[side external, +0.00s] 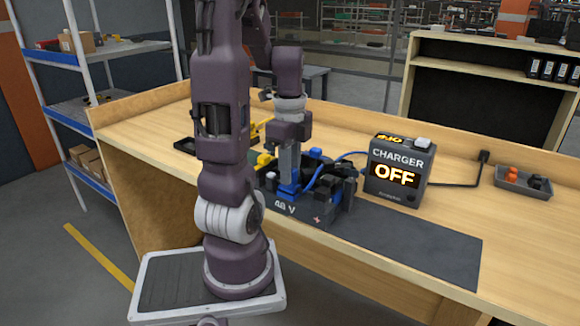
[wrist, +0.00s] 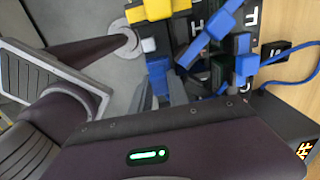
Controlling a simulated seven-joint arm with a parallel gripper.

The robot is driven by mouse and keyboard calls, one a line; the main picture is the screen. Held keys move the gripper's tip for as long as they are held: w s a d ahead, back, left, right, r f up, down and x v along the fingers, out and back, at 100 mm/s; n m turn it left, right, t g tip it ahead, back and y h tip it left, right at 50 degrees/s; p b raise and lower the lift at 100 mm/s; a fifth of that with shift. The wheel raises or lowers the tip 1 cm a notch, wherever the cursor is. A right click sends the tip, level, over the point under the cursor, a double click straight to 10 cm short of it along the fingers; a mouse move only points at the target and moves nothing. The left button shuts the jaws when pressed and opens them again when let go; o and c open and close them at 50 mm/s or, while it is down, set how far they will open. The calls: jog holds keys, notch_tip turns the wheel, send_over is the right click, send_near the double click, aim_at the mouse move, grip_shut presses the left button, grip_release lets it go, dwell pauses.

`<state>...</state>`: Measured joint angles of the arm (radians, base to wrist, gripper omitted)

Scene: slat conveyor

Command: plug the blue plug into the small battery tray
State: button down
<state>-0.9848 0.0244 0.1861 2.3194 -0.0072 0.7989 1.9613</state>
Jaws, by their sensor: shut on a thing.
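The battery unit marked 48 V (side external: 318,215) stands on the dark mat, with black and blue blocks on top. My gripper (side external: 289,182) points down over its left part and is shut on the blue plug (side external: 289,191), low among the blocks. In the wrist view my gripper (wrist: 178,84) is partly hidden, beside a slanted blue part (wrist: 205,38). A blue cable (side external: 328,169) runs from this area to the charger; it also shows in the wrist view (wrist: 292,75). I cannot tell whether the plug is seated in a socket, nor which part is the small battery tray.
The charger (side external: 397,172) reads OFF and stands right of the battery unit. A yellow connector (side external: 265,160) is close to my gripper's left. A flat black tray (side external: 186,146) lies further left. A grey bin (side external: 523,182) with orange and black parts is far right. The mat's right part (side external: 420,244) is clear.

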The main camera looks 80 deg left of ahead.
jog(key=c, duration=1.2)
grip_release()
jog(key=shift+f, duration=0.1)
